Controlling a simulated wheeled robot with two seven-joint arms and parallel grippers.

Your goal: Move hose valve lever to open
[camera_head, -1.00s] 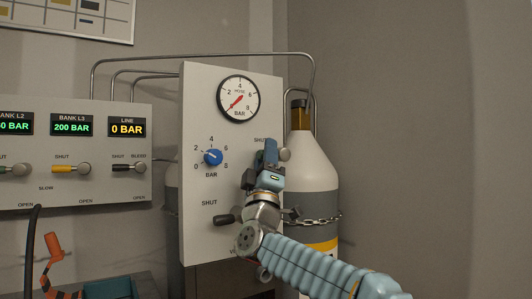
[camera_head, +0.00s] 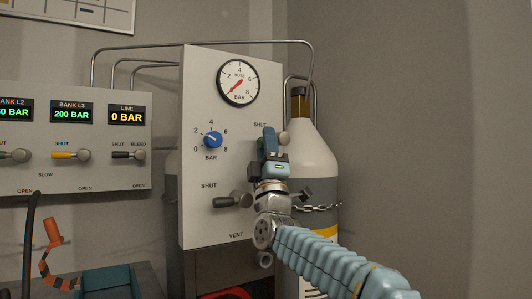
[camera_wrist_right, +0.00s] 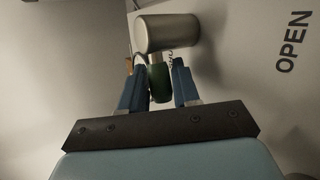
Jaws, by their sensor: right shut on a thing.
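The hose valve on the upright white panel has a round metal hub (camera_head: 284,138) and a green lever, which lies to the left of the hub near a SHUT label. In the right wrist view the green lever (camera_wrist_right: 160,84) runs down from the metal hub (camera_wrist_right: 167,33), and an OPEN label shows at the right. My right gripper (camera_head: 268,138) covers most of the lever in the head view. Its blue fingers (camera_wrist_right: 158,88) are on both sides of the lever, shut on it. My left gripper is not in view.
A vent lever (camera_head: 234,199) sits just below on the panel (camera_head: 200,100). A chained gas cylinder (camera_head: 312,160) stands close behind at right. A bank panel (camera_head: 60,175) is left.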

